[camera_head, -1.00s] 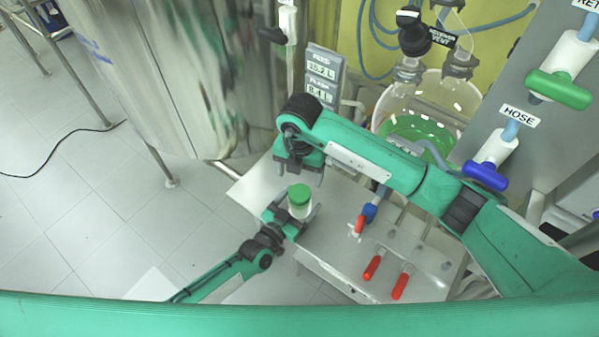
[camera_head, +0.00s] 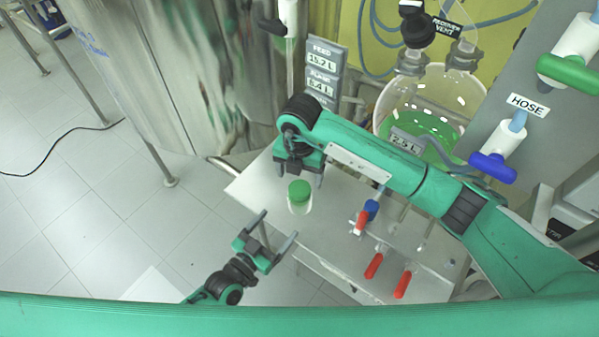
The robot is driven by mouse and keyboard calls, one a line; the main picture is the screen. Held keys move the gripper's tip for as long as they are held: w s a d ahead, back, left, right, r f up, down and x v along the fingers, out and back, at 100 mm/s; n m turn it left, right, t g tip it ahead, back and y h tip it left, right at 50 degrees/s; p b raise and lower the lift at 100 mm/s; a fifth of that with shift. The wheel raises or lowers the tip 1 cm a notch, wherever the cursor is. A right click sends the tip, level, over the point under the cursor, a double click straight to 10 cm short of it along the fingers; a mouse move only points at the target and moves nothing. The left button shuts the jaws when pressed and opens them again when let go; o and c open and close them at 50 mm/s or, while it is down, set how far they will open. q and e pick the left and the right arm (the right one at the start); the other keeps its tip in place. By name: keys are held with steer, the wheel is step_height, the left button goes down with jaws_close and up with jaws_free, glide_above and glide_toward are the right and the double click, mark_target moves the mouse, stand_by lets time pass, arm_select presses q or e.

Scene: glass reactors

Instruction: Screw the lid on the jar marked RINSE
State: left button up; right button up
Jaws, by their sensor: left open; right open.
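A jar (camera_head: 300,207) with a white, pale body stands upright on the grey metal table. A green lid (camera_head: 299,190) sits on top of it; I cannot tell how tightly it is seated. No RINSE marking on the jar is readable from here. My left gripper (camera_head: 268,227) is open and empty, just below and left of the jar, apart from it. My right gripper (camera_head: 297,179) is open and empty, pointing down above and behind the jar, apart from the lid.
The table (camera_head: 335,217) has a red-and-blue valve (camera_head: 366,217) and two red handles (camera_head: 374,265) right of the jar. A glass vessel with green liquid (camera_head: 425,125) stands behind. A large steel tank (camera_head: 190,75) is at back left. Display panels (camera_head: 322,70) stand behind my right gripper.

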arm_select(q)
steer(key=shift+v, duration=1.35)
arm_select(e)
steer(key=shift+f, duration=0.3)
